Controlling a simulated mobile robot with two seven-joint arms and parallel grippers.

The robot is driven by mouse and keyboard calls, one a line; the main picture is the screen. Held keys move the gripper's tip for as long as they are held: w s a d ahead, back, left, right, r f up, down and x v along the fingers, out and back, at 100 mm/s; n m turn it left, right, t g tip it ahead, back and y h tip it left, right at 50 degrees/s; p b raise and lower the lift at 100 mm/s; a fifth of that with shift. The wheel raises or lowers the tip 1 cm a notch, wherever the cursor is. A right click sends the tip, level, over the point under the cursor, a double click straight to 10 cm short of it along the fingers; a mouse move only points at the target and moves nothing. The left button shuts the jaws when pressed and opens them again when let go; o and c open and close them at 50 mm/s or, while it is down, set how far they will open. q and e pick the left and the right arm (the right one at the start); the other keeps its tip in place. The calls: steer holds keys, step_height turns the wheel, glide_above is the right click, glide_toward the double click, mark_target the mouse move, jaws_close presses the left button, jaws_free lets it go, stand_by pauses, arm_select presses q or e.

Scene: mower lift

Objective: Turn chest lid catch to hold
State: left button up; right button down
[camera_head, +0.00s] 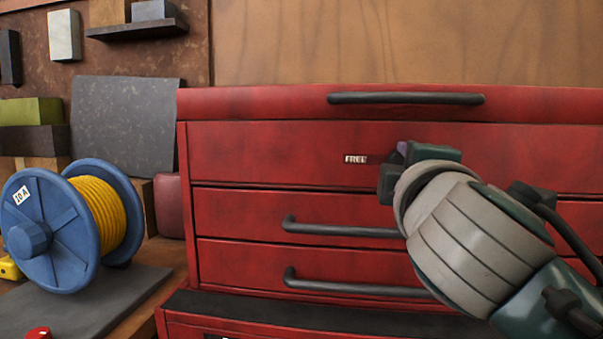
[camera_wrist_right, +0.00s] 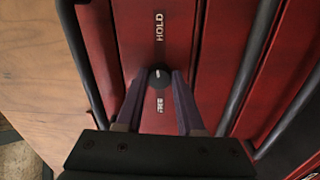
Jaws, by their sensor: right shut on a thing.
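The red tool chest (camera_head: 260,150) stands in front of me with its lid down. In the right wrist view the lid catch, a small dark round knob (camera_wrist_right: 159,78) with a pale mark, sits on the red front between a HOLD label (camera_wrist_right: 159,27) and a FREE label (camera_wrist_right: 160,106). My right gripper (camera_head: 401,152) reaches the chest's upper front panel, right of the FREE label (camera_head: 355,159). Its two purple-grey fingers are shut on the catch. The gripper hides the catch and the HOLD label in the head view. My left gripper is not in view.
A dark lid handle (camera_head: 405,98) runs above my gripper. Drawer handles (camera_head: 340,229) stick out below, partly behind my right arm. A blue cable reel (camera_head: 60,225) with yellow cable stands at the left on a dark mat (camera_head: 110,300).

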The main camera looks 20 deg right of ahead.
steer(key=shift+m, duration=0.6)
steer(key=shift+b, duration=0.3)
steer(key=c, duration=0.5)
jaws_free()
steer(key=b+v, duration=0.1)
steer(key=v, duration=0.9)
steer(key=shift+a, duration=0.1)
